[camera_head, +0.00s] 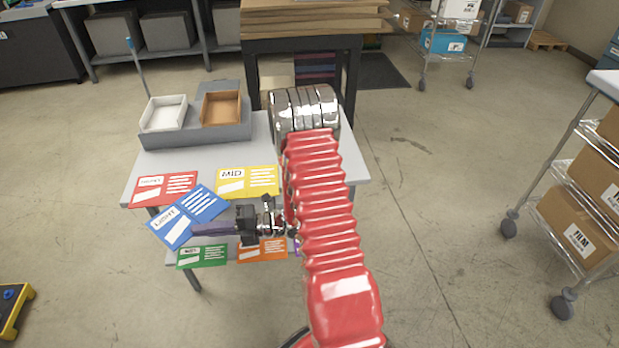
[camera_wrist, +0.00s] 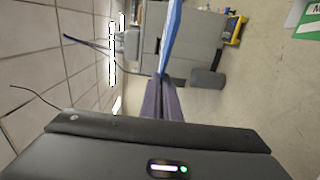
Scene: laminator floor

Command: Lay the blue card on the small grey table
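The blue card (camera_head: 180,220) is labelled and has white lines. My gripper (camera_head: 213,229) is shut on its near right edge, with the purple fingers pinching it. In the wrist view the blue card (camera_wrist: 171,38) shows edge-on, rising from between the closed fingers (camera_wrist: 161,100). In the head view the card overlaps the front left edge of a grey table (camera_head: 262,150) and sticks out past it. It appears to be held above the table's level; the exact height cannot be told.
Red (camera_head: 163,188), yellow (camera_head: 248,182), green (camera_head: 202,256) and orange (camera_head: 262,251) cards are around my gripper. White (camera_head: 164,113) and brown (camera_head: 221,108) trays stand at the table's back left. A cart with boxes (camera_head: 579,240) stands at right. Floor between is clear.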

